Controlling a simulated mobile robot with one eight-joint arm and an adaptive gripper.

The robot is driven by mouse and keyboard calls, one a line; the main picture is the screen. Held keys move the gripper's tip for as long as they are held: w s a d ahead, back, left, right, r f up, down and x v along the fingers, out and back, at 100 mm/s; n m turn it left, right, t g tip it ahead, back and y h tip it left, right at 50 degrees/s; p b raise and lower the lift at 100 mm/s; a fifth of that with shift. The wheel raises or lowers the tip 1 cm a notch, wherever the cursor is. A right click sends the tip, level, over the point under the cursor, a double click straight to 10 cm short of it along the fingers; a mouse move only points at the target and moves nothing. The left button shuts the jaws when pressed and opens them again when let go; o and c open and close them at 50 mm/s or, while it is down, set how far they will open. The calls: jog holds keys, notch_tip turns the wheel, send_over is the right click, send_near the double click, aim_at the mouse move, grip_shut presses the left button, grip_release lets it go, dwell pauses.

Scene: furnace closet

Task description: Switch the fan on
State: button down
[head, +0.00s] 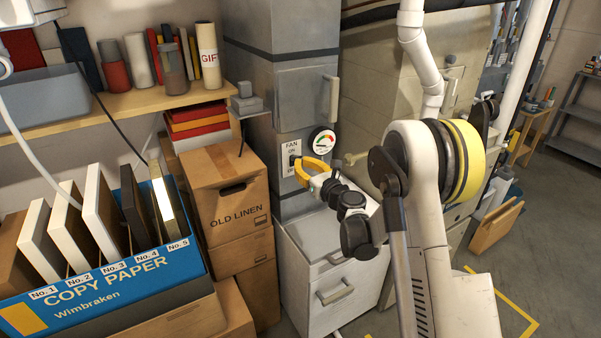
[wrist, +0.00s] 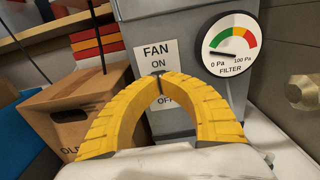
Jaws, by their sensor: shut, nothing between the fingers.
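The fan switch plate (head: 291,149) is a white label reading FAN, ON at the top and OFF below, on the grey furnace cabinet. It also shows in the wrist view (wrist: 156,52). My gripper (head: 298,163) has its yellow fingers shut with nothing between them, and the tips are in front of the plate. In the wrist view the closed fingertips (wrist: 159,80) overlap the area between ON and OFF. A small dark piece shows at the tips; the lever is mostly hidden, so I cannot tell its position or whether the fingers touch it.
A round FILTER gauge (wrist: 227,48) sits right of the plate, its needle near 0 Pa. An OLD LINEN box (head: 225,200) stands left, below a shelf (head: 130,103). A grey drawer cabinet (head: 325,275) stands below the switch. A grey handle (head: 331,97) sticks out above.

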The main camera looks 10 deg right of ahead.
jog(key=f+b+v, duration=0.1)
jog(key=b+v, duration=0.1)
jog(key=v, duration=0.5)
jog(key=shift+b, duration=0.3)
jog(key=shift+f, duration=0.1)
jog(key=s+a+r+n+g, duration=0.3)
jog(key=s+a+r+n, duration=0.1)
jog(key=s+n, duration=0.35)
jog(key=s+a+r+n+g, duration=0.2)
jog(key=s+a+r+n, duration=0.15)
jog(key=s+n, duration=0.4)
jog(key=s+d+f+n+g+h, duration=0.2)
jog(key=s+d+n, duration=0.1)
jog(key=s+n, duration=0.5)
jog(key=s+d+f+n+g+h, duration=0.3)
jog(key=s+n, duration=0.6)
jog(key=s, duration=0.6)
jog(key=shift+s+d+h, duration=0.2)
jog(key=shift+h, duration=0.1)
